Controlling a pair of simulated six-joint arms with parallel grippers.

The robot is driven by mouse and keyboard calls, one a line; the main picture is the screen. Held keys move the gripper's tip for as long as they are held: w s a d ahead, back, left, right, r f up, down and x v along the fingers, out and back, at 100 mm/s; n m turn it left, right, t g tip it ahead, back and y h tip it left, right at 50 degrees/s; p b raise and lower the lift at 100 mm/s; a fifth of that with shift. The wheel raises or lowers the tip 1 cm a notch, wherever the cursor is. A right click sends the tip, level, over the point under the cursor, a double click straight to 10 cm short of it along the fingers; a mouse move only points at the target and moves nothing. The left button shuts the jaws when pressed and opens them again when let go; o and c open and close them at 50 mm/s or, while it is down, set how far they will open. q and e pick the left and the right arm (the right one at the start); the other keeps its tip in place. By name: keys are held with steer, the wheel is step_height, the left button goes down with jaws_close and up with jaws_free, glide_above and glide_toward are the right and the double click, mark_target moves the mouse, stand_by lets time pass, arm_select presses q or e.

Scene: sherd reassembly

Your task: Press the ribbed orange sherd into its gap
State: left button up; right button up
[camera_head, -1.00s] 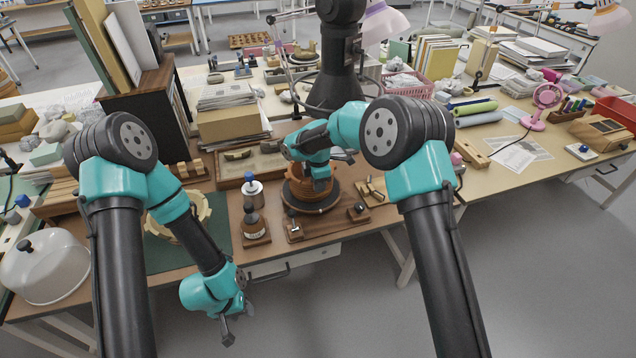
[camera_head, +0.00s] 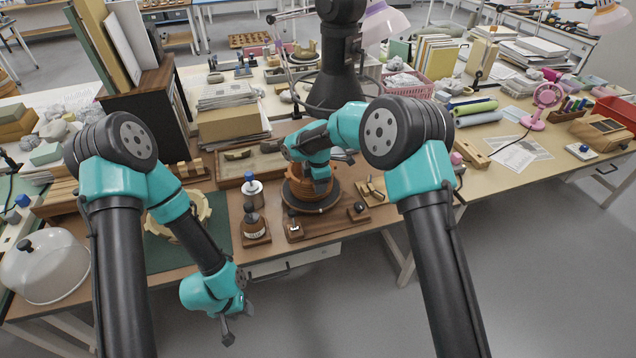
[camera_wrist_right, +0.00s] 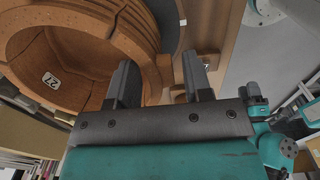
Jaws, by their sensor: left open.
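A ribbed orange pot (camera_head: 297,191) stands on a dark round turntable (camera_head: 315,208) at the middle of the bench. In the right wrist view its hollow inside and thick ribbed wall (camera_wrist_right: 125,35) show close up, with a white label marked 27. My right gripper (camera_wrist_right: 160,82) is at the pot's wall, fingers apart; a gap shows between the wall and the right-hand finger. I cannot make out the ribbed orange sherd as a separate piece from the pot. My left gripper (camera_head: 238,325) hangs open and empty in front of the bench's edge.
Bottles (camera_head: 254,192) stand left of the turntable, close to it. A wooden board with small parts (camera_head: 330,223) lies in front. A pale ring-shaped piece (camera_head: 198,212) rests on a green mat (camera_head: 165,256) behind my left arm. A wooden tray (camera_head: 240,175) lies behind.

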steer(key=shift+o, duration=1)
steer(key=shift+r, duration=0.15)
step_height(320, 180, up, 17)
stand_by(0.5)
